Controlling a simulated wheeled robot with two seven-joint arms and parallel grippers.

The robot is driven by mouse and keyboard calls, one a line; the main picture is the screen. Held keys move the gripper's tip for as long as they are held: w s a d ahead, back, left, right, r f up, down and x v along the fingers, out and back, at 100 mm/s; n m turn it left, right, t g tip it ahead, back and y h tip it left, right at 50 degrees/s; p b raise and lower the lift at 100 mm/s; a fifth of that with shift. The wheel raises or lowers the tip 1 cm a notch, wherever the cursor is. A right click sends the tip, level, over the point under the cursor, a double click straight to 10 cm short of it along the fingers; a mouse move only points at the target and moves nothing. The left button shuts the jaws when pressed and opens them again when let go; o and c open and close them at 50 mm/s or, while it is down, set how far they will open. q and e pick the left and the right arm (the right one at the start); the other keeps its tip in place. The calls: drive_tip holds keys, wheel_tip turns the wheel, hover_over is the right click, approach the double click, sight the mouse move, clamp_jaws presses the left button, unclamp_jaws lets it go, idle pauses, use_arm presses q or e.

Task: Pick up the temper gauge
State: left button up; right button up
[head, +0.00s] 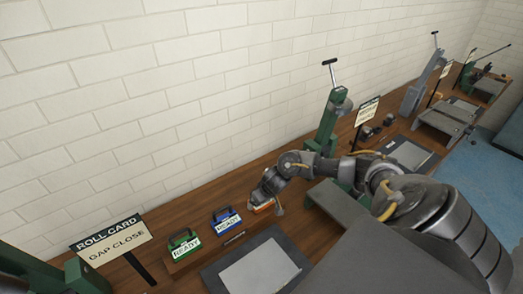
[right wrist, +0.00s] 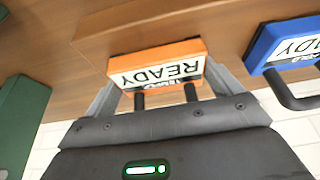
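An orange block-shaped gauge (right wrist: 158,64) with a white READY label and dark handle posts sits between the fingers of my right gripper (right wrist: 165,78). One finger is on each side of it, close to its ends; whether they press on it is unclear. In the head view the orange gauge (head: 263,207) is partly hidden under my right gripper (head: 265,199), at the right of a row. A blue gauge (head: 227,220) and a green gauge (head: 184,243), both labelled READY, stand to its left. I cannot read which is the temper gauge. My left gripper is not in view.
A wooden stand (right wrist: 150,20) is by the orange gauge. A grey plate (head: 258,270) lies in front of the row. A ROLL CARD sign (head: 112,241) reading GAP CLOSE is at left. Green upright tools (head: 330,122) and a brick wall (head: 150,100) stand behind.

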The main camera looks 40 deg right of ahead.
drive_tip(key=c, duration=0.4)
drive_tip(key=shift+r, duration=0.1)
drive_tip(key=shift+r, duration=0.5)
drive_tip(key=s+a+r+p, duration=0.3)
drive_tip(key=s+a+r, duration=0.3)
drive_tip(key=s+r, duration=0.6)
drive_tip(key=shift+s+a+p, duration=0.2)
drive_tip(key=shift+s+p, duration=0.05)
drive_tip(key=shift+p, duration=0.15)
drive_tip(key=shift+w+a+f, duration=0.1)
